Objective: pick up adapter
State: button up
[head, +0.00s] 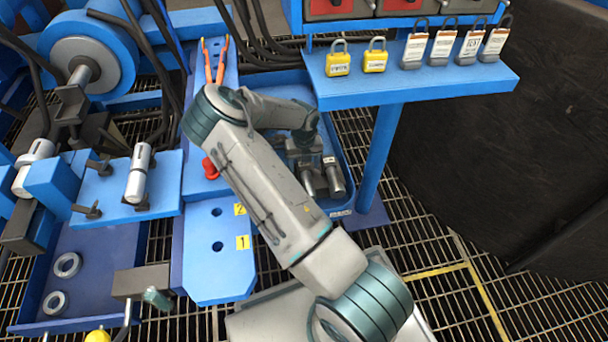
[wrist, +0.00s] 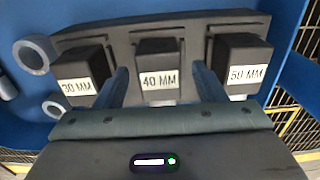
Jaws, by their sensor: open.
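Three dark adapter blocks sit side by side in a dark rack (wrist: 195,22) in the wrist view. They are labelled 30 MM (wrist: 80,66), 40 MM (wrist: 158,62) and 50 MM (wrist: 243,58). My gripper (wrist: 161,72) is open. One finger is on each side of the 40 MM block, in the gaps to its neighbours. I cannot tell whether the fingers touch it. In the head view my arm reaches over the blue tray (head: 345,206), and its wrist hides the fingers and most of the rack.
A blue shelf (head: 430,90) with yellow and grey padlocks stands close right of my wrist. A blue plate (head: 215,255) marked 1 and 2, with a red knob (head: 209,168), lies left.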

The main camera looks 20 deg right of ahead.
jog(key=shift+f, duration=0.45)
jog(key=shift+r, duration=0.1)
grip_shut()
jog(key=shift+r, duration=0.1)
notch_tip(320, 180, up, 18)
jog(key=p, duration=0.9)
